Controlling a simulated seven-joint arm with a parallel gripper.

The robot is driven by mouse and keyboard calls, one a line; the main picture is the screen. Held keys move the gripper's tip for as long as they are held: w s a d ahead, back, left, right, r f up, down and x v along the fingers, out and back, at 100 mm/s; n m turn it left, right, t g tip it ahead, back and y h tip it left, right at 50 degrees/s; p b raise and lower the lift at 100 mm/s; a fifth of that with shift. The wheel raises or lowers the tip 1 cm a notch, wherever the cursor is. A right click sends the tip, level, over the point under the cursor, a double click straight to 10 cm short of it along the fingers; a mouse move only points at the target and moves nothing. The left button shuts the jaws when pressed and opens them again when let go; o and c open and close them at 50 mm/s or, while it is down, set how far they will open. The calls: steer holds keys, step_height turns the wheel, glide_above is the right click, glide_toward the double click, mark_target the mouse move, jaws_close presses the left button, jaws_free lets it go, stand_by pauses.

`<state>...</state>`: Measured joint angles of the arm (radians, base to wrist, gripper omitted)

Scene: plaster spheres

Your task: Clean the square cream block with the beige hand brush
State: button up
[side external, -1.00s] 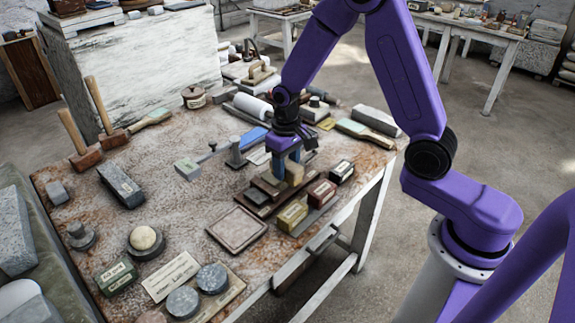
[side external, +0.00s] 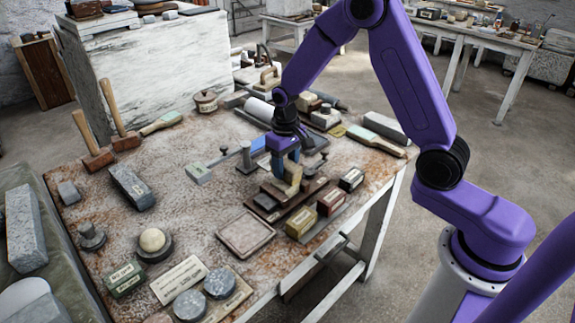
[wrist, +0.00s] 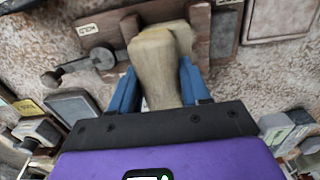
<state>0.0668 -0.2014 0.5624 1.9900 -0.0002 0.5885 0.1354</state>
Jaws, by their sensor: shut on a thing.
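My gripper (wrist: 158,92) is shut on the beige hand brush (wrist: 157,65), whose pale wooden body sits between the blue fingers. In the side view the brush (side external: 292,173) is just above or on a brown wooden holder (side external: 270,213); I cannot tell if they touch. The bristles are hidden. A flat, square, pale pinkish-cream slab with a raised border (side external: 245,233) lies left of and nearer than the holder. It is the likeliest square cream block, and its edge shows at the top right of the wrist view (wrist: 285,15).
Small labelled boxes (side external: 301,222) stand right of the holder near the table edge. A cream ball on a dark base (side external: 152,240) and grey discs (side external: 190,305) are at the front left. The table around the slab is mostly clear.

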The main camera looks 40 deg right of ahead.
mark_target(298, 170)
steer(key=shift+s, duration=2.25)
steer(key=shift+w+r, duration=0.4)
steer(key=shift+w, duration=0.2)
steer(key=shift+w+r, duration=0.35)
steer(key=shift+w, duration=0.2)
steer(key=shift+w, duration=0.1)
steer(key=shift+w+f, duration=0.15)
steer(key=shift+w, duration=0.95)
steer(key=shift+f, duration=0.55)
